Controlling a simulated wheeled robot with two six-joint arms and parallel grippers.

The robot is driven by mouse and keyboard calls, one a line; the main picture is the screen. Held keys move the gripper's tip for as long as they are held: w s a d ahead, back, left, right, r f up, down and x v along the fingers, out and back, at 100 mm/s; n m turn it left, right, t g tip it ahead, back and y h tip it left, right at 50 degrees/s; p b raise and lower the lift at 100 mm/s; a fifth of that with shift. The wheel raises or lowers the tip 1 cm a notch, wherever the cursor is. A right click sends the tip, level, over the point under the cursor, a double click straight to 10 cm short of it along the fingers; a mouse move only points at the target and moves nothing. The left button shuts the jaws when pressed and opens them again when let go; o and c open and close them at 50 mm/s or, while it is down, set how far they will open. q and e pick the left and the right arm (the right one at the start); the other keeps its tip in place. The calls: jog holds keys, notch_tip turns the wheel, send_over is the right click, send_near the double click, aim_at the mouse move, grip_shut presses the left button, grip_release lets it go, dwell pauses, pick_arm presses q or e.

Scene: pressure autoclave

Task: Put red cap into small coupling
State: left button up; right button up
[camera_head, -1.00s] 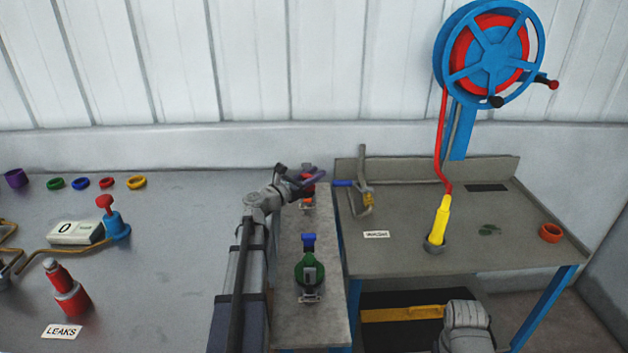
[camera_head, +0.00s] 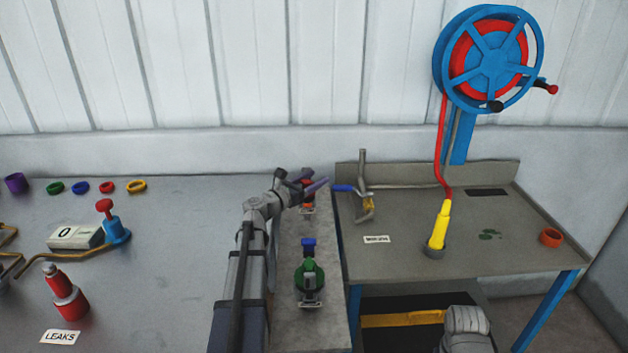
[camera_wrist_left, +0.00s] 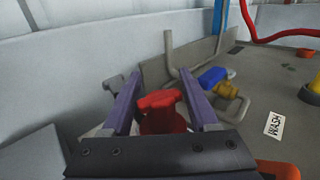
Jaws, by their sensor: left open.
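A red cap with a T-shaped top (camera_wrist_left: 162,104) stands between the two purple fingers of my left gripper (camera_wrist_left: 162,76) in the left wrist view. The fingers are apart on either side of it, and I cannot tell whether they touch it. In the head view my left gripper (camera_head: 315,186) is at the far end of the narrow grey bench, and it partly hides the red cap (camera_head: 306,183). An orange part in a small metal holder (camera_head: 307,201) shows just below the cap. I cannot tell for sure which part is the small coupling. My right gripper is out of view.
A green fitting with a blue top (camera_head: 309,275) stands nearer on the narrow bench (camera_head: 322,335). To the right are a bent pipe with a blue handle (camera_head: 343,188) and a yellow nozzle (camera_head: 439,226). Several coloured rings (camera_head: 137,186) lie on the left table.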

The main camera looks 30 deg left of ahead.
pick_arm(q)
jog(key=v, duration=1.2)
jog(key=shift+r, duration=0.15)
